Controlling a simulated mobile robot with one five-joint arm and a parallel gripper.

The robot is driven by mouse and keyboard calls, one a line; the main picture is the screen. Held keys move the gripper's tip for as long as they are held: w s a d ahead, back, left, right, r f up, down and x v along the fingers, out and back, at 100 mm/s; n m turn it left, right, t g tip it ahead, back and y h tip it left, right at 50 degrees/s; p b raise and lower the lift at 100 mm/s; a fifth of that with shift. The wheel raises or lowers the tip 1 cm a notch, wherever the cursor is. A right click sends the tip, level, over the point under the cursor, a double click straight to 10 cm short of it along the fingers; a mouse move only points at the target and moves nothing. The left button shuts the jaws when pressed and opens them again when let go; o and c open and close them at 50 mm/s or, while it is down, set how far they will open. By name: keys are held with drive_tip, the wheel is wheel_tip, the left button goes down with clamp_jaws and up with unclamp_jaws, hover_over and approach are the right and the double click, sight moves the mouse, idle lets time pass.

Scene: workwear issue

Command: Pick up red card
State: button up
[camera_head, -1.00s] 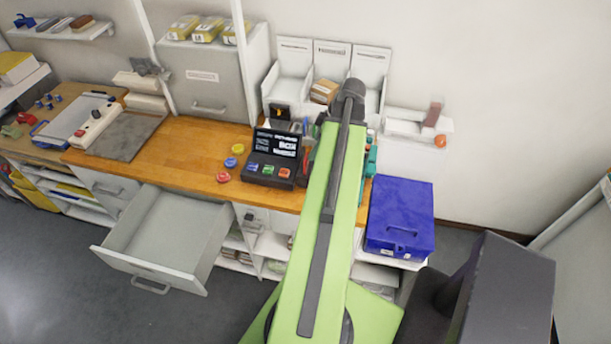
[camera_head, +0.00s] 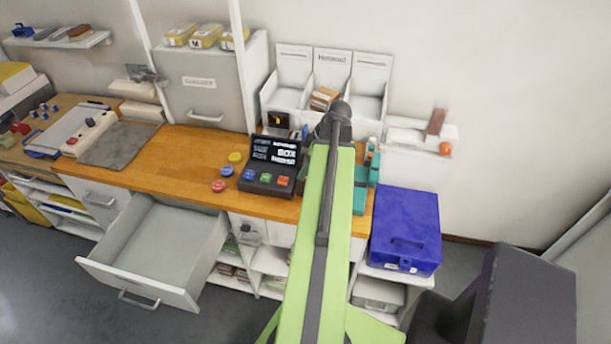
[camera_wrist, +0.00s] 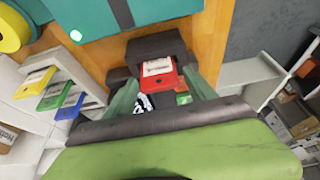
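In the wrist view a red card (camera_wrist: 160,78) with a white label stands in front of a dark grey holder (camera_wrist: 155,46). My gripper (camera_wrist: 164,88) has its two pale green fingers spread, one on each side of the card, with gaps visible between fingers and card. How deep the card lies between them I cannot tell. In the head view my green arm hides the gripper and the red card.
A white rack with yellow (camera_wrist: 35,82), green (camera_wrist: 53,96) and blue (camera_wrist: 70,106) cards is left in the wrist view. A teal case (camera_wrist: 120,14) lies beyond. In the head view a button console (camera_head: 273,165), blue box (camera_head: 405,230) and open drawer (camera_head: 160,245) surround the arm.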

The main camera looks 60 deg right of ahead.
drive_tip(key=c, duration=1.1)
drive_tip(key=shift+r, duration=0.1)
